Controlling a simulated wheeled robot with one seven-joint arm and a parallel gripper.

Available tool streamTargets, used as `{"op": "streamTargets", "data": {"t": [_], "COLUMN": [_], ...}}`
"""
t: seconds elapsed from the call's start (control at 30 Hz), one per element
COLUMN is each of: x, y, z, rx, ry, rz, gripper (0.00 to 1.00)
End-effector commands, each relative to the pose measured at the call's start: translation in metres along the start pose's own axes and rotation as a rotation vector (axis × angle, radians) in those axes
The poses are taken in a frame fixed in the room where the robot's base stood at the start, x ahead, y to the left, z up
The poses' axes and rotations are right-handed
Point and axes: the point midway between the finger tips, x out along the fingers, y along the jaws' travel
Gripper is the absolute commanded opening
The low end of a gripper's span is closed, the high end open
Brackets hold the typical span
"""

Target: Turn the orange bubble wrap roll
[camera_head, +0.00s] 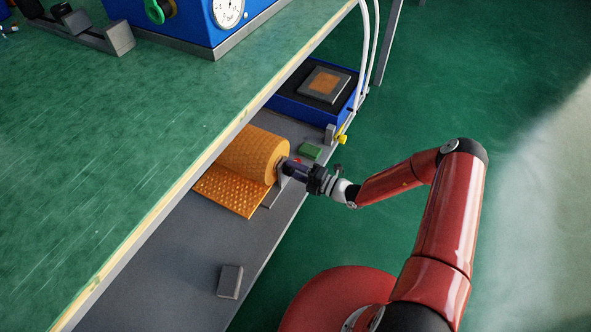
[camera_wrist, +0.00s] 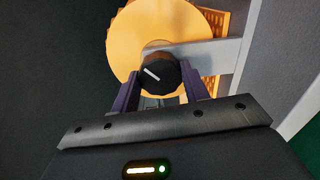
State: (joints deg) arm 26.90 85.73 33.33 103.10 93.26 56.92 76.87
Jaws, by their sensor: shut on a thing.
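The orange bubble wrap roll (camera_head: 249,152) lies on its side on the grey lower shelf, with a loose sheet (camera_head: 230,190) of wrap spread in front of it. In the wrist view the roll's round end (camera_wrist: 135,40) faces me. A black knob (camera_wrist: 160,73) with a white line sits at the roll's end, in front of a grey bracket (camera_wrist: 215,52). My gripper (camera_head: 288,168) reaches in from the right at the roll's end. In the wrist view its two fingers (camera_wrist: 158,88) are on either side of the knob, shut on it.
The green bench top (camera_head: 120,130) overhangs the shelf (camera_head: 190,250). A small grey block (camera_head: 230,281) lies at the shelf's front. A green block (camera_head: 310,151) and a blue unit (camera_head: 300,111) with a yellow-handled valve (camera_head: 341,138) stand beyond the roll.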

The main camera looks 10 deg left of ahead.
Motion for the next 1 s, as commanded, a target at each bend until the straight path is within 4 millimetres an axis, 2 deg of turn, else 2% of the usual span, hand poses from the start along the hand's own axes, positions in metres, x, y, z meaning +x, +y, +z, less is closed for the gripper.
{"op": "streamTargets", "data": {"t": [0.5,0.7,1.0], "x": [-0.0007,-0.0008,-0.0008], "y": [-0.0014,-0.0016,-0.0018], "z": [0.0008,0.0009,0.0010], "rx": [0.468,0.598,0.704], "ry": [-0.002,-0.003,-0.004], "rz": [-0.002,-0.002,-0.002], "gripper": [0.04,0.04,0.04]}}
